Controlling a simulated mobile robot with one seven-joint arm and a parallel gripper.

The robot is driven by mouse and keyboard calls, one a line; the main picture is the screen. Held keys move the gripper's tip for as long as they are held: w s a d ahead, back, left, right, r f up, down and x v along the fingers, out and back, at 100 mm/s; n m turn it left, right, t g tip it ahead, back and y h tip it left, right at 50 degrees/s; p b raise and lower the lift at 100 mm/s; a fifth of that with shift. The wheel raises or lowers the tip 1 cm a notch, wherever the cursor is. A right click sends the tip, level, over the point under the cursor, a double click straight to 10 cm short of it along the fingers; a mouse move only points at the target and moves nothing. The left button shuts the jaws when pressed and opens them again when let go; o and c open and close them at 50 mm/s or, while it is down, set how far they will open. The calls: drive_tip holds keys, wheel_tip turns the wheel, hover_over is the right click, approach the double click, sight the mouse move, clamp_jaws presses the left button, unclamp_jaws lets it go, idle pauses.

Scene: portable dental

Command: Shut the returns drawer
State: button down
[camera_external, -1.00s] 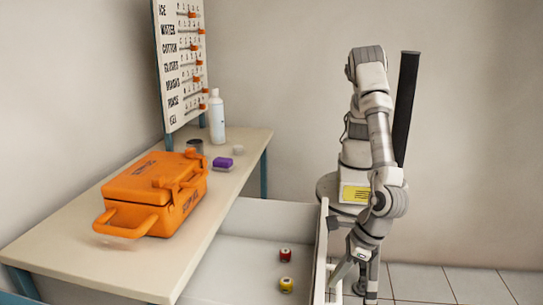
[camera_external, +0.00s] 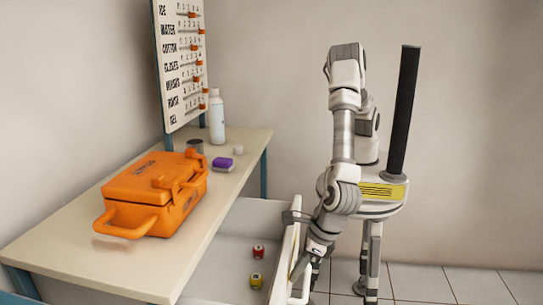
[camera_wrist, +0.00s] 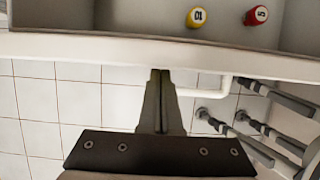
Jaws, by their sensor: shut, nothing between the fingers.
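The white returns drawer (camera_external: 222,272) sticks out to the right from under the table, partly open. Its front panel (camera_external: 291,240) faces my arm, and a white bar handle (camera_wrist: 208,92) runs along its outer side. My gripper (camera_external: 297,270) is low at the outside of the front panel; in the wrist view my shut fingers (camera_wrist: 159,74) point at the panel's edge (camera_wrist: 95,48), beside the handle, with nothing held. The tips appear to meet the panel, but exact contact is hard to tell. A red item (camera_external: 258,251) and a yellow item (camera_external: 256,280) lie in the drawer.
The table (camera_external: 75,262) carries an orange case (camera_external: 155,195), a white bottle (camera_external: 217,117), a purple item (camera_external: 222,162) and small containers. A lettered board (camera_external: 180,65) stands behind. Tiled floor (camera_external: 455,285) lies open at the right.

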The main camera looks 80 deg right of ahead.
drive_tip(key=w+p, duration=0.3)
drive_tip(key=w, duration=1.8)
drive_tip(key=shift+p, duration=0.3)
drive_tip(key=shift+w+d, duration=0.1)
drive_tip(key=shift+w, duration=0.05)
drive_tip(key=s+r+p, duration=0.1)
drive_tip(key=s+r, duration=0.7)
drive_tip(key=r, duration=0.1)
drive_tip(key=shift+s+r, duration=0.15)
